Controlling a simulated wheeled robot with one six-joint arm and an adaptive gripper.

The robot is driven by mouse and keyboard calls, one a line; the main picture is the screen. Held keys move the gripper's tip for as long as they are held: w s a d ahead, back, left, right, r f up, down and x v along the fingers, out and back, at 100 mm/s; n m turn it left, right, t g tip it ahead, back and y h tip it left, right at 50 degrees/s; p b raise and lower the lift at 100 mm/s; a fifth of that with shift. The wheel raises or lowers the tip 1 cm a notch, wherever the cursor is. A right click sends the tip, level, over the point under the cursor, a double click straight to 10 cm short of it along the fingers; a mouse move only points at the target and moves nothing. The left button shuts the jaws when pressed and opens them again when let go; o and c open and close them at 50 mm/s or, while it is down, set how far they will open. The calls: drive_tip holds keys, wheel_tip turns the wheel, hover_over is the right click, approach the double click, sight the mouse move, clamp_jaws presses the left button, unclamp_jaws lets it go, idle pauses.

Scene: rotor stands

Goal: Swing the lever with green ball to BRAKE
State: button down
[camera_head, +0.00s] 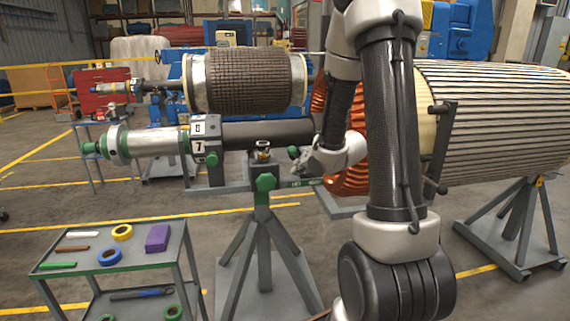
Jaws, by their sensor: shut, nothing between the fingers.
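A steel stand (262,235) in the middle holds a long dark shaft (268,134) on a small roller head. My gripper (299,164) is shut and empty, pointing left just above the plate. I cannot tell whether it touches the green end. My wrist hides what lies behind it.
A grey cart (84,278) with tape rolls, a purple box and tools stands at front left. A large ribbed rotor (500,125) on a stand fills the right, with an orange coil beside it. Another rotor (245,80) stands behind.

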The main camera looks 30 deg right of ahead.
drive_tip(key=shift+f, duration=0.1)
idle(0.3)
drive_tip(key=d+x, duration=0.1)
drive_tip(key=x, duration=0.9)
drive_tip(key=shift+w+d+r, duration=0.15)
drive_tip(key=shift+d+r, duration=0.2)
drive_tip(key=shift+r, duration=0.5)
drive_tip(key=shift+w+d+r, duration=0.1)
drive_tip(key=shift+d+r, duration=0.2)
drive_tip(key=shift+r, duration=0.55)
